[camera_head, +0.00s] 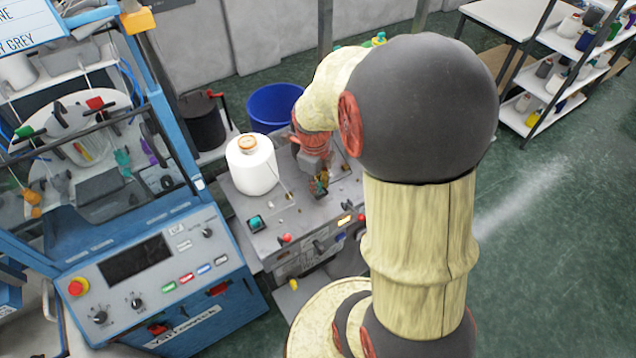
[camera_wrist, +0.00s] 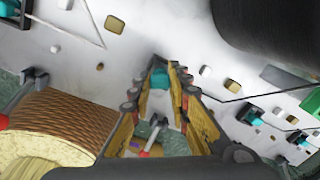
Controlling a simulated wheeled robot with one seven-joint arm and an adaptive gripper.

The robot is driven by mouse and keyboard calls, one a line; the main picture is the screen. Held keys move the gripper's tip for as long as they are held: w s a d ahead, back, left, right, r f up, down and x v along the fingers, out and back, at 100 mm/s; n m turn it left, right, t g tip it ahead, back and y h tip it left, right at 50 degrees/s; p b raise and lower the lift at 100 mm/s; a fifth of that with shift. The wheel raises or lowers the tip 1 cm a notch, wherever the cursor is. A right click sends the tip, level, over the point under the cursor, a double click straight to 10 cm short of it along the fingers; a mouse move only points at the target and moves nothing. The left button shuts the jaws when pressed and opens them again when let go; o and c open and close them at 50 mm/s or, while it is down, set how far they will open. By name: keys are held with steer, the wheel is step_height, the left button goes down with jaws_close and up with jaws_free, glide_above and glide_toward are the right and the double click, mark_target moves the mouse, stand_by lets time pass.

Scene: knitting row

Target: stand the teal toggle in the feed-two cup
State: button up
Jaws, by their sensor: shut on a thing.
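My gripper (camera_head: 320,186) is low over the grey machine top (camera_head: 275,215), right of the white yarn cone (camera_head: 255,172). In the wrist view its two orange-brown fingers (camera_wrist: 160,72) converge on a small teal piece, which I take to be the teal toggle (camera_wrist: 160,80). The fingers hide most of it, and I cannot tell whether it touches the surface. Several small tan fittings (camera_wrist: 115,24) are on the pale surface around the fingertips. I cannot tell which one is the feed-two cup.
A brown ribbed cylinder (camera_wrist: 62,118) is close at the left of the wrist view. Teal parts with levers (camera_wrist: 254,116) and a green block (camera_wrist: 288,80) are at right. In the head view, red knobs (camera_head: 285,238) line the front edge, and a blue machine (camera_head: 160,270) stands left.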

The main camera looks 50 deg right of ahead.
steer(key=shift+s+f+b, duration=0.1)
steer(key=shift+f+b, duration=0.3)
steer(key=shift+f, duration=0.15)
steer(key=shift+s+a+f, duration=0.15)
steer(key=shift+s+f, duration=0.05)
steer(key=o, duration=0.7)
steer(key=shift+a+f, duration=0.1)
steer(key=shift+f, duration=0.1)
steer(key=shift+o, duration=1.2)
steer(key=shift+w, duration=0.1)
steer(key=shift+r, duration=0.15)
steer(key=shift+d+r, duration=0.2)
steer(key=shift+r, duration=0.05)
step_height(320, 180, up, 12)
steer(key=a, duration=0.1)
steer(key=shift+f, duration=0.15)
